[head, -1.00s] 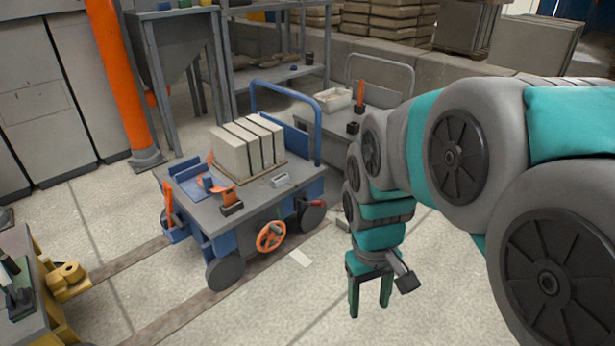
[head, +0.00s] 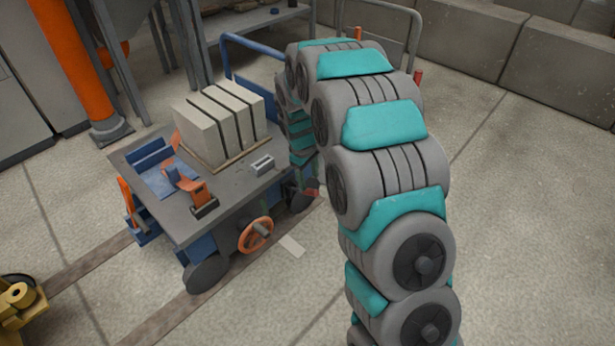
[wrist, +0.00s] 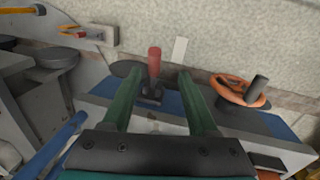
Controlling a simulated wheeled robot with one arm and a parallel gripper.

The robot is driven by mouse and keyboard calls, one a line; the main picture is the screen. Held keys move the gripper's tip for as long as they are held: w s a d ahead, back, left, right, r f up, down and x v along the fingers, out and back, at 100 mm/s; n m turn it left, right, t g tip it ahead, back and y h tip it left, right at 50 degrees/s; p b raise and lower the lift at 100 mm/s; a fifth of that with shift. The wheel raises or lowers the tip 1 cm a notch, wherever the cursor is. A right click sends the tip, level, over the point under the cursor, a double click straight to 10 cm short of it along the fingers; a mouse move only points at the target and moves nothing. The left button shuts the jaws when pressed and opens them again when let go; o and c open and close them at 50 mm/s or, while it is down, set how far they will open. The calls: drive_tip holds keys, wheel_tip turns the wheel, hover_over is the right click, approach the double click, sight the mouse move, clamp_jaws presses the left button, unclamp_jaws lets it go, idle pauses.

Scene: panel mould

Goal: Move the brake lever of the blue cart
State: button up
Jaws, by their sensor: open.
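The blue cart (head: 215,225) stands at the left centre of the head view, with a grey top and dark wheels. A red-handled lever (wrist: 154,62) stands on a dark mount at the cart's side in the wrist view. Its red end (head: 312,187) shows beside my arm in the head view, near a wheel. My gripper (wrist: 160,73) is open, and its two green fingers show on either side of the lever in the wrist view. I cannot tell whether they touch it.
An orange handwheel (head: 256,235) is on the cart's near side; it also shows in the wrist view (wrist: 240,91), right of the fingers. Grey blocks (head: 220,122) and an orange clamp (head: 190,184) sit on the cart. Another cart's grey rail (head: 385,8) stands behind. Floor at right is clear.

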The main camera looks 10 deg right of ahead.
sight(310, 190)
drive_tip(key=f, duration=0.3)
drive_tip(key=w+f, duration=0.1)
drive_tip(key=f, duration=0.1)
drive_tip(key=w+d+f, duration=0.1)
drive_tip(key=f, duration=0.2)
drive_tip(key=shift+w+f, duration=0.25)
drive_tip(key=shift+f, duration=0.05)
clamp_jaws()
idle(1.2)
